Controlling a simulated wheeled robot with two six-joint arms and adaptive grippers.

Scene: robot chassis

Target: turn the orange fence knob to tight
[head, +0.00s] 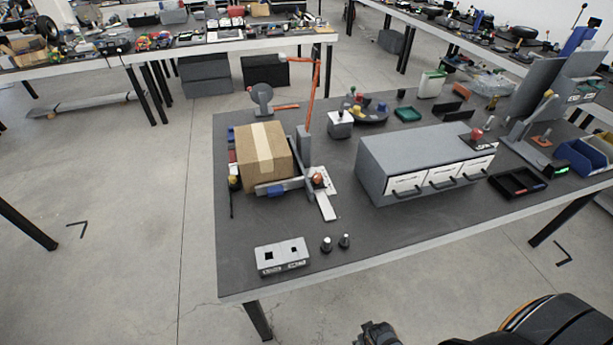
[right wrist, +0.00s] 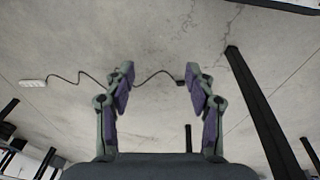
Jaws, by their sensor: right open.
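The orange-red fence knob (head: 318,180) sits on the metal fence fixture beside the cardboard box (head: 265,157), left of the middle of the near table. Its setting is too small to read. My left gripper is not in view.
A grey drawer cabinet (head: 415,148) stands right of the fixture. A grey two-hole block (head: 282,255) and two small black knobs (head: 335,243) lie near the front edge. The table's front middle is clear.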

